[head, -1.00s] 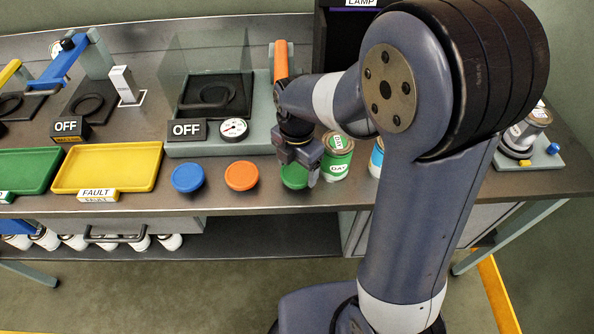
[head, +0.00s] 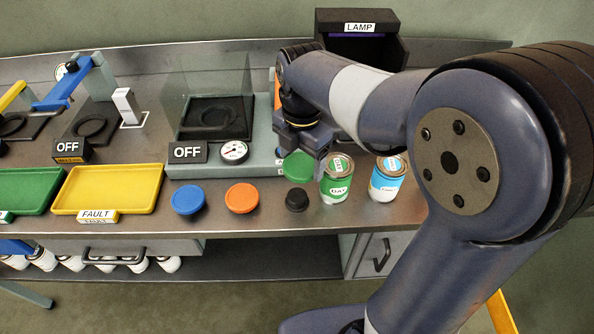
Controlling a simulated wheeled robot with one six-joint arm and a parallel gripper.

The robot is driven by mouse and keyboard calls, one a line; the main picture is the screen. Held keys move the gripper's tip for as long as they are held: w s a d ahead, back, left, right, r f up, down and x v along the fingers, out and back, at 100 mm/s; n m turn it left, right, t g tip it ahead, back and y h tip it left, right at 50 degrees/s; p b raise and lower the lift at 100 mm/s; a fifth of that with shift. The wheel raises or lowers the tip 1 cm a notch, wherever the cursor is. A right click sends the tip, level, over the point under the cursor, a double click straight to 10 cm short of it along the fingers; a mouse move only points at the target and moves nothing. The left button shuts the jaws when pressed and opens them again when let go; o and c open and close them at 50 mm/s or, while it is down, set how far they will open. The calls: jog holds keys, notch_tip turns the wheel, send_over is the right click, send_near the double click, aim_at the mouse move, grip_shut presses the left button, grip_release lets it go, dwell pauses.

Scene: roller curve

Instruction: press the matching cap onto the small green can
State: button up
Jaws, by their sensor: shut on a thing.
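The small green can (head: 336,184), with a white label, stands upright near the front of the bench. Its top shows a light patch with lettering inside a metallic rim. My gripper (head: 300,152) is shut on the green cap (head: 298,166) and holds it tilted, above and behind the black stand. The cap is to the left of the green can and apart from it. An orange cap (head: 242,198) and a blue cap (head: 188,200) sit in a row to the left of the black stand (head: 297,200).
A blue and white can (head: 387,180) stands just right of the green can, close to my arm. Behind are a press station with a gauge (head: 234,151) and a box marked LAMP (head: 361,28). Yellow (head: 110,189) and green (head: 25,190) trays lie at the left.

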jog(key=w+d+r+p, duration=0.2)
jog(key=d+r+p, duration=0.2)
jog(key=d+r, duration=0.3)
jog(key=b, duration=0.4)
send_over(338, 164)
notch_tip(338, 164, down, 6)
jog(key=shift+r, duration=0.1)
jog(key=shift+f+b, duration=0.6)
jog(key=shift+f, duration=0.45)
jog(key=shift+f, duration=0.65)
dwell(1.5)
jog(key=o, duration=1)
jog(key=shift+o, duration=0.2)
jog(key=shift+r, duration=0.2)
